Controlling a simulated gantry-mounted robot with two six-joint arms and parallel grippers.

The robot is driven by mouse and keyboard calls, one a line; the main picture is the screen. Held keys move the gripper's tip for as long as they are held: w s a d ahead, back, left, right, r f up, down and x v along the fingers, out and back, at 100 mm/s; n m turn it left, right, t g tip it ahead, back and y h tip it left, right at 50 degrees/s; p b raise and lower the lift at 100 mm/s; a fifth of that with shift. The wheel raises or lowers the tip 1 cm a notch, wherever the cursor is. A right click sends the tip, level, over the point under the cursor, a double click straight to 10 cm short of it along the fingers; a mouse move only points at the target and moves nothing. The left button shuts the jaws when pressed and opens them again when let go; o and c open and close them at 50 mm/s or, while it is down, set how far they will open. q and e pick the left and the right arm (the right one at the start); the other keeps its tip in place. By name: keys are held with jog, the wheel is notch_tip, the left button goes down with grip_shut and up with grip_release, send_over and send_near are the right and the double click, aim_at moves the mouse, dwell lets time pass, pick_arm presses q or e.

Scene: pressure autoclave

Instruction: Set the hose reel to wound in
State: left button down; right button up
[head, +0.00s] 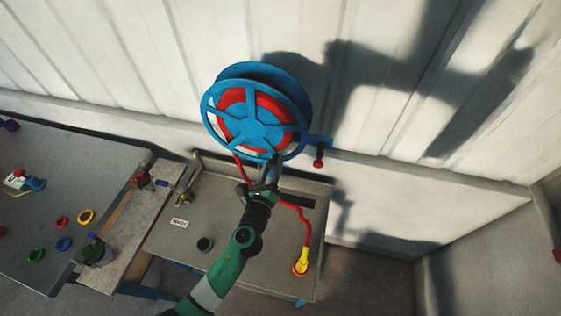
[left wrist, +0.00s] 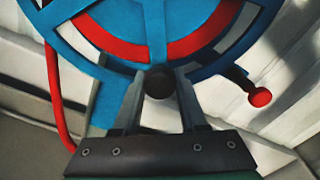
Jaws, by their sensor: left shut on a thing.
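The hose reel (head: 255,130) is a blue spoked wheel with red hose wound inside, mounted at the white wall. Its lower part fills the top of the left wrist view (left wrist: 158,25). My left gripper (head: 274,163) is at the reel's lower rim. In the left wrist view its fingers (left wrist: 159,88) are shut on a dark round knob (left wrist: 159,80) at the rim. A red hose (head: 303,216) runs off the reel and lies on the grey bench, ending in a yellow nozzle (head: 301,262). My right gripper is not in view.
A red-tipped lever (head: 319,158) on a blue bracket sticks out right of the reel. The grey bench (head: 225,215) holds a tap (head: 188,182), a dark cup (head: 204,244) and a label (head: 180,223). Coloured rings and fittings lie farther left.

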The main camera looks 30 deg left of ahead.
pick_arm(q)
jog(key=shift+s+a+f+m, duration=0.25)
jog(key=shift+a+f+m, duration=0.05)
jog(key=shift+a+m, duration=0.45)
jog(key=shift+s+a+f+m, duration=0.2)
jog(key=shift+a+f+m, duration=0.05)
jog(key=shift+a+m, duration=0.5)
jog(key=shift+s+a+f+m, duration=0.3)
jog(key=shift+a+m, duration=0.35)
jog(key=shift+m, duration=0.15)
jog(key=shift+c, duration=2.3)
grip_release()
jog(key=shift+a, duration=0.1)
jog(key=p, duration=0.2)
send_near(262, 156)
jog(key=v, duration=0.5)
jog(key=shift+f, duration=0.15)
